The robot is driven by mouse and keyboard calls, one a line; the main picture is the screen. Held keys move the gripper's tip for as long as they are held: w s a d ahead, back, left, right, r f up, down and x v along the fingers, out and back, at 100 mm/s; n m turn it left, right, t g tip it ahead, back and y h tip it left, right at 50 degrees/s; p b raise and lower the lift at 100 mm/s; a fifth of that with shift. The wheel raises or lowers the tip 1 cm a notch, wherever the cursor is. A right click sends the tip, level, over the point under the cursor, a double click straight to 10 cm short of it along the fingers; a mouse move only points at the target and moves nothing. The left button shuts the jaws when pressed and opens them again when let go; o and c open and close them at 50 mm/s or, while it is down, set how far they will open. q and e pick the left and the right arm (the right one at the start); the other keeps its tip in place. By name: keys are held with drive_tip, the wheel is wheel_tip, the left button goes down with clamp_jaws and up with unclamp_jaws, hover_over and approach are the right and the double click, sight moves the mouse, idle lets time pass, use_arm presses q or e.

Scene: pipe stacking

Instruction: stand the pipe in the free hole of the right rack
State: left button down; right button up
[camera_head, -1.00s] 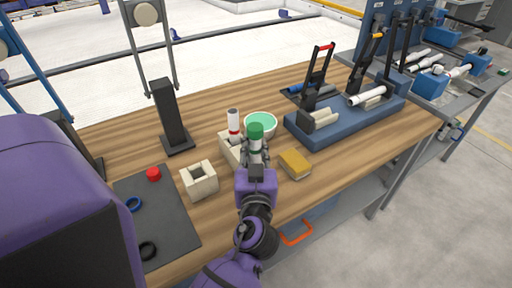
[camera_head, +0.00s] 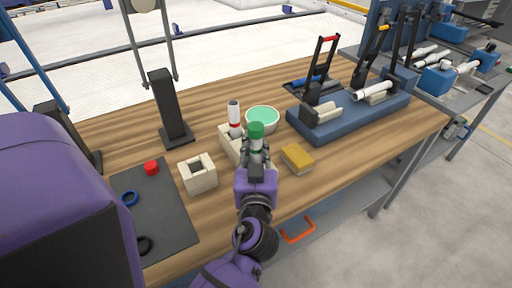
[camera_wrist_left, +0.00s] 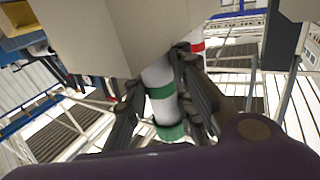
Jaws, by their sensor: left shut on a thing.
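The white pipe with green bands (camera_head: 256,133) is upright in my left gripper (camera_head: 256,158), at the near side of the right rack. The left wrist view shows its green end and band (camera_wrist_left: 160,92) between the dark fingers (camera_wrist_left: 160,105). The right rack (camera_head: 228,140) is a cream block, partly hidden by the gripper. Another white pipe, with a red band (camera_head: 234,115), stands in it. The cream rack face (camera_wrist_left: 110,35) fills the top of the left wrist view. I cannot tell whether the held pipe's lower end is in the hole. My right gripper is not in view.
The left cream block rack (camera_head: 198,178) is empty. A green-lined bowl (camera_head: 263,119) stands behind the right rack and a yellow sponge-like block (camera_head: 298,158) lies to its right. A black post (camera_head: 170,105) and a blue fixture (camera_head: 350,115) stand farther off.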

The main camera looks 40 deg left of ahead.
sight(256, 126)
use_arm(q)
drive_tip(key=c, duration=1.4)
unclamp_jaws()
drive_tip(key=shift+c, duration=0.2)
wheel_tip(256, 126, up, 10)
drive_tip(key=shift+r, duration=0.1)
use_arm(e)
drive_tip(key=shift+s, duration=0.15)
